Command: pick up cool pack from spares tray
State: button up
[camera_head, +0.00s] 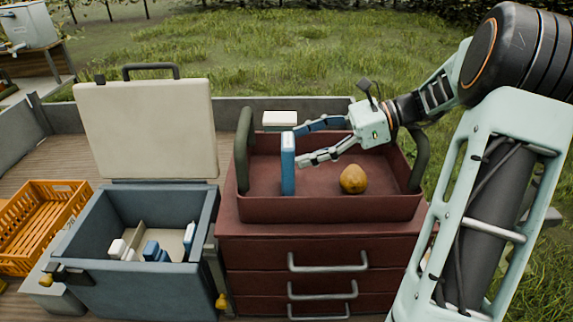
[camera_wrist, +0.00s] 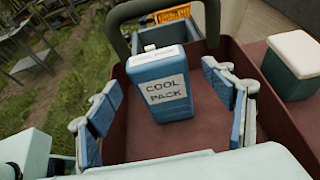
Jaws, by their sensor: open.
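A blue cool pack (camera_head: 288,164) with a white top stands upright in the left part of the dark red spares tray (camera_head: 330,209). In the wrist view the cool pack (camera_wrist: 160,84) shows its label "COOL PACK" and sits ahead of and between the two fingers. My gripper (camera_head: 308,142) reaches in from the right, its fingers level with the pack's upper half. In the wrist view my gripper (camera_wrist: 165,108) is open, with a gap visible between each finger and the pack. The tray's floor shows in front of the pack.
An open blue cooler (camera_head: 140,285) holding packs stands left. An orange crate (camera_head: 42,220) is farther left.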

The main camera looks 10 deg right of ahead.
aim_at(288, 167)
jog(key=x, duration=0.4)
jog(key=shift+f+p, duration=0.1)
jog(key=shift+p, duration=0.2)
jog(key=shift+c, duration=0.7)
jog(key=c, duration=1.4)
